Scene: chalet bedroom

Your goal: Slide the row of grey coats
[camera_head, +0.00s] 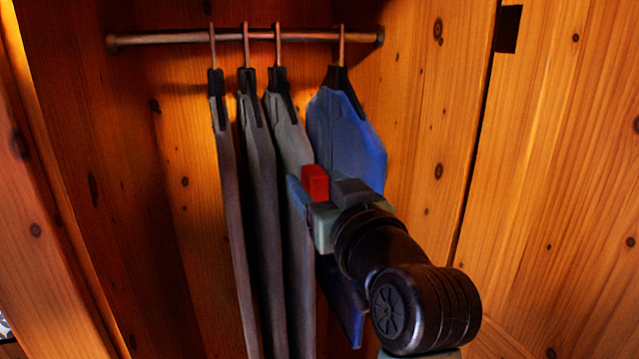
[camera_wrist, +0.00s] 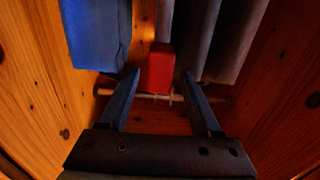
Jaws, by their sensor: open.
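Three grey coats hang in a row on the rod, the left one (camera_head: 232,190), the middle one (camera_head: 262,180) and the right one (camera_head: 284,118). They also show at the right of the wrist view (camera_wrist: 234,45). My gripper (camera_head: 293,190) is open beside the right grey coat, in front of the blue coat's lower part. In the wrist view its two fingers (camera_wrist: 161,90) are spread apart with no coat between them. A red block (camera_head: 315,183) shows at the gripper and between the fingers in the wrist view; I cannot tell if it is attached.
A blue coat (camera_head: 345,135) hangs right of the grey ones, with a gap at the hangers. The rod (camera_head: 165,38) runs across the wooden wardrobe and is bare at its left. The wardrobe's right side wall (camera_head: 440,130) stands close to my arm.

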